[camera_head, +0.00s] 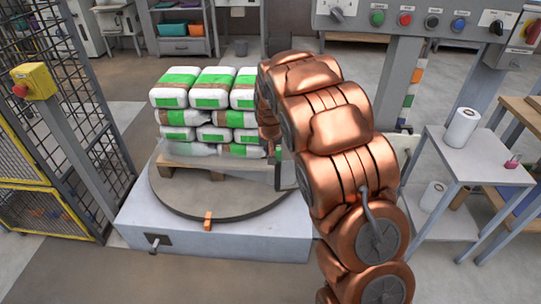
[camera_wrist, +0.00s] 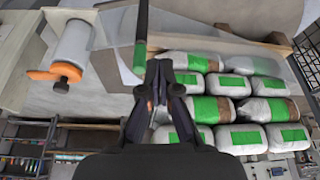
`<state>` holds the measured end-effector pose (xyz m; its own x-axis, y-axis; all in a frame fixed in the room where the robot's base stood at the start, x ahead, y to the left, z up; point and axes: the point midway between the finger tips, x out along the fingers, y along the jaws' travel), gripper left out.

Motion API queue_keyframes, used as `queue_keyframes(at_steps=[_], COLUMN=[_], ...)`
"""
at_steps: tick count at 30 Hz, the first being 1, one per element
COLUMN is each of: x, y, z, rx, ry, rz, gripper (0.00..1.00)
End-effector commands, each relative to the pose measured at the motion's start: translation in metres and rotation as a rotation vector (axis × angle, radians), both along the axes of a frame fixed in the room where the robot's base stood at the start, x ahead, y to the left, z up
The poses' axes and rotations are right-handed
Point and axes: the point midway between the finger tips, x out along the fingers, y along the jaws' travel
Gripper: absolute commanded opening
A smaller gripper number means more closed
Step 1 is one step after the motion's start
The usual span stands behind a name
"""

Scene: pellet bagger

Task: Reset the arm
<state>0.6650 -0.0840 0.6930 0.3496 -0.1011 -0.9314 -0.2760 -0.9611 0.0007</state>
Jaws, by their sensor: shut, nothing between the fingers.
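My copper arm (camera_head: 340,140) is raised and bent in front of the pallet station in the head view. My gripper (camera_wrist: 160,68) shows at the centre of the wrist view, its two dark fingers closed together with nothing held. In the head view the arm hides most of the gripper. Beyond the fingers in the wrist view, stacked white bags with green bands (camera_wrist: 210,108) lie close to the right side; I cannot tell the exact gap. The same bag stack (camera_head: 207,87) stands on a wooden pallet (camera_head: 205,168) on the round turntable (camera_head: 180,196).
A control panel (camera_head: 455,17) with buttons hangs at upper right. A small grey table (camera_head: 480,155) with a white roll (camera_head: 461,128) stands right. A mesh fence (camera_head: 75,120) and yellow box (camera_head: 34,81) are left. The wrist view shows a film roll (camera_wrist: 72,45) with an orange bracket (camera_wrist: 55,74).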

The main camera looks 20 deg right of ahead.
Motion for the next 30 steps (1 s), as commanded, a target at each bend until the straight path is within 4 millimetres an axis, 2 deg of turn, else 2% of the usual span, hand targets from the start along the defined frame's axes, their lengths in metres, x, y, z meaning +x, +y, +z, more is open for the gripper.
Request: queue_keyframes(at_steps=[20, 23, 30], x=[-0.008, -0.023, -0.093], y=[0.003, 0.006, 0.019], z=[0.009, 0.018, 0.046], rx=[0.001, -0.001, 0.010], ry=[0.009, 0.028, 0.125], rz=[0.002, 0.007, 0.029], gripper=[0.00, 0.00, 0.00])
